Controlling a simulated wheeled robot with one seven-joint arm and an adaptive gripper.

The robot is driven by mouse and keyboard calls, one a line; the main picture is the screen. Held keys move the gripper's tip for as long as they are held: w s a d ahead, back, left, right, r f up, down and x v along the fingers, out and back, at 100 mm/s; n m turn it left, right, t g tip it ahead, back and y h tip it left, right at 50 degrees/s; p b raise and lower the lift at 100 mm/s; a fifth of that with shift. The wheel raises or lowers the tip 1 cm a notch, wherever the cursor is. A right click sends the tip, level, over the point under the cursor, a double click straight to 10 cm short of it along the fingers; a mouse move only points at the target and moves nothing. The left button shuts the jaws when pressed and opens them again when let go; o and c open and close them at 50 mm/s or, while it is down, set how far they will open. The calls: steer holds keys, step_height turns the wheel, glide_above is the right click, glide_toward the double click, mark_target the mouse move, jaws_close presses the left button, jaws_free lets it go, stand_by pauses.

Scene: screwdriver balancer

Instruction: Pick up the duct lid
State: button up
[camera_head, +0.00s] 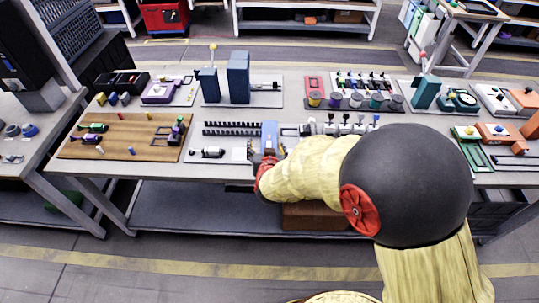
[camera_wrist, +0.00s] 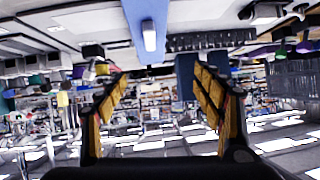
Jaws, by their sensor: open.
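A dark slotted wiring duct (camera_head: 230,129) lies across the middle of the bench, and a dark slotted strip (camera_wrist: 212,40) shows near the top of the wrist view. I cannot make out a separate duct lid with certainty. My gripper (camera_head: 264,163) is at the bench's front edge, in front of the duct and beside a blue upright piece (camera_head: 270,135). In the wrist view my gripper (camera_wrist: 155,82) has its yellow-padded fingers spread wide, with nothing between them. The blue piece (camera_wrist: 148,12) with a white cylinder is just beyond the fingertips. My arm hides part of the bench.
A wooden board (camera_head: 125,148) with small tools is at the left. Two blue blocks (camera_head: 238,78) stand behind the duct. Several spools (camera_head: 335,100) and small fixtures (camera_head: 350,124) sit at the right. A blue-green stand (camera_head: 425,93) is further right.

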steer(key=t+h, duration=0.1)
glide_toward(269, 146)
steer(key=shift+w+a+f, duration=0.2)
steer(key=shift+w+f, duration=0.3)
steer(key=shift+w, duration=0.05)
steer(key=shift+w+a+f, duration=0.2)
steer(key=shift+w+f, duration=0.25)
steer(key=shift+w, duration=0.1)
steer(key=b+x, duration=0.1)
steer(key=x, duration=0.1)
steer(key=b+x, duration=0.1)
steer(key=x, duration=0.1)
steer(key=b+x, duration=0.1)
steer(key=x, duration=0.2)
steer(key=shift+s+d+f+b, duration=0.1)
steer(key=shift+d+f+b, duration=0.1)
steer(key=shift+d+b, duration=0.15)
steer(key=shift+w+f, duration=0.1)
steer(key=shift+w, duration=0.3)
steer(key=c, duration=0.3)
steer(key=c, duration=1.1)
steer(key=shift+r, duration=0.25)
